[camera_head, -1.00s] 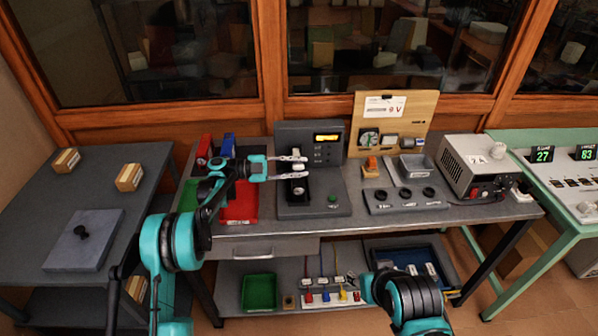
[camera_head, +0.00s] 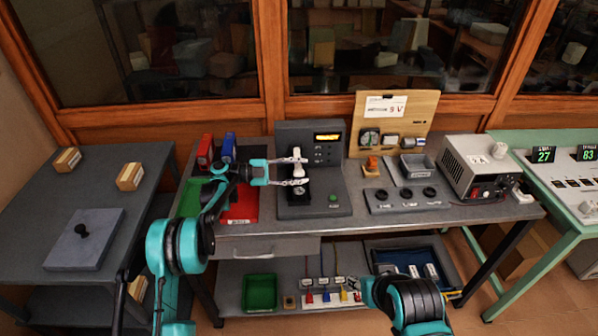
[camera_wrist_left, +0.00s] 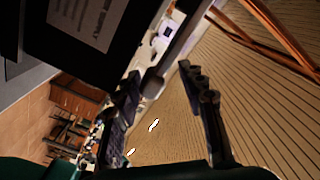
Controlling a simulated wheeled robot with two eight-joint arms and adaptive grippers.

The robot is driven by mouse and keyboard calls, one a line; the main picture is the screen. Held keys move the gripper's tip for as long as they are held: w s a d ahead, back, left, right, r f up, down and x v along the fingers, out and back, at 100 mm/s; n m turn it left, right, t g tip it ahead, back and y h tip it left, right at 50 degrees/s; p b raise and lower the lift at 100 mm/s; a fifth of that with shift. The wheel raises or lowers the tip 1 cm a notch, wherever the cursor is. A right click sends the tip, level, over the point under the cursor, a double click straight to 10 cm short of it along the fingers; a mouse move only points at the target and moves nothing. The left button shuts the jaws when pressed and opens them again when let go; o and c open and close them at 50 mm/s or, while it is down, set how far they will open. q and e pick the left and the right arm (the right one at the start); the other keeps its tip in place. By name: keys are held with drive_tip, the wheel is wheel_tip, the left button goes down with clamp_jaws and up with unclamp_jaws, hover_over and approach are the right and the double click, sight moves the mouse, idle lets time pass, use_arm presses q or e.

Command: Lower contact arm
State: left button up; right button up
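The dark grey test device (camera_head: 327,207) stands on the middle table, with a lit yellow display on its upright back. A white, arm-like part (camera_head: 298,155) stands at the left of this device; I take it as the contact arm. Below it is a dark round seat (camera_head: 299,194). My left gripper (camera_head: 293,171) reaches in from the left. Its two fingers are apart, one beside the white part and one lower down; contact cannot be told.
Red and blue blocks (camera_head: 215,150) and a red tray (camera_head: 240,207) lie left of the device. A wooden meter panel (camera_head: 409,108), a three-knob block (camera_head: 405,199) and a power supply (camera_head: 478,162) stand to the right. A window frame runs behind.

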use_arm(q)
drive_tip(key=shift+s+r, duration=0.15)
drive_tip(key=shift+r, duration=0.05)
drive_tip(key=shift+a, duration=0.1)
drive_tip(key=a, duration=1.2)
drive_tip(key=shift+d, duration=0.1)
